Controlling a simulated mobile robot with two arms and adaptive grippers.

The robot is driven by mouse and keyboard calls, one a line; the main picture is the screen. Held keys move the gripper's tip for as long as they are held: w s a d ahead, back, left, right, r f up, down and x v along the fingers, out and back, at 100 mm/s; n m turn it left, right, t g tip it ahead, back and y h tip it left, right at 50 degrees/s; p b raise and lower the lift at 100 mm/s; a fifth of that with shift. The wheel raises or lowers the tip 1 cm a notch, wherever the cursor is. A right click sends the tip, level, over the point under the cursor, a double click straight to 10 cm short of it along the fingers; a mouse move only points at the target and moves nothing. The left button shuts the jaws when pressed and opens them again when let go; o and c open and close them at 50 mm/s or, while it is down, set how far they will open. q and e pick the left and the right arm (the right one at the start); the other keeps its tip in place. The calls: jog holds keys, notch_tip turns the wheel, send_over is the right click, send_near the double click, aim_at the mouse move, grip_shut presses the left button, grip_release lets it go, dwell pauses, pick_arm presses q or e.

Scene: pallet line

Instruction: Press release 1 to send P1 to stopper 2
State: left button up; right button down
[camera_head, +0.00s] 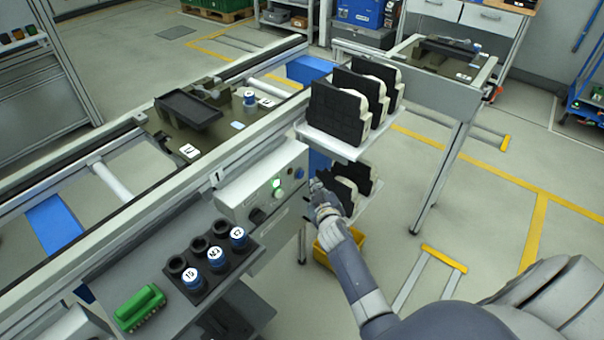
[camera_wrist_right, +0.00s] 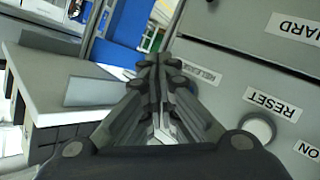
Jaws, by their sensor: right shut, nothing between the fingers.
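The grey control box (camera_head: 262,190) with a small "1" plate beside it is mounted on the conveyor's near side. It has a lit green button (camera_head: 276,183) and other knobs. My right gripper (camera_head: 318,192) is shut and empty, close to the box's right end. In the right wrist view, its fingertips (camera_wrist_right: 158,66) are in front of the panel by the RELEASE label (camera_wrist_right: 198,76). The release button is hidden there, so contact cannot be told. A pale RESET button (camera_wrist_right: 258,128) shows to the right. A pallet (camera_head: 226,122) with a dark tray sits on the conveyor behind the box. My left gripper is not in view.
A shelf (camera_head: 335,146) with black-and-white parts stands just beyond my right gripper, with more parts below. A rack (camera_head: 208,262) of labelled blue-and-black cylinders and a green part (camera_head: 139,307) lie left. A yellow bin (camera_head: 340,250) is under the gripper. Floor at right is mostly clear.

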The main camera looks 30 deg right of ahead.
jog(key=s, duration=0.1)
jog(key=s+d+p, duration=0.1)
jog(key=s, duration=0.1)
jog(key=shift+d, duration=0.1)
dwell(0.4)
jog(key=s+a+f+g+y, duration=0.25)
jog(key=s+a+f, duration=0.25)
jog(key=s+f, duration=0.5)
jog(key=s+a+f+g+y, duration=0.1)
jog(key=s+a+f+g, duration=0.35)
jog(key=f, duration=1.05)
jog(key=s+a+f+g, duration=0.1)
jog(key=s+f, duration=0.3)
jog(key=s, duration=0.8)
jog(key=s+a+f+g+y, duration=0.1)
jog(key=s+f, duration=0.4)
jog(key=s, duration=0.7)
jog(key=s+a+f+n+g, duration=0.1)
jog(key=s+a+f+g, duration=0.2)
jog(key=s, duration=0.9)
notch_tip(320, 180, down, 2)
jog(key=shift+f+g+y, duration=0.1)
jog(key=shift+g+y, duration=0.2)
jog(key=shift+y, duration=0.05)
jog(key=shift+w, duration=0.1)
dwell(0.5)
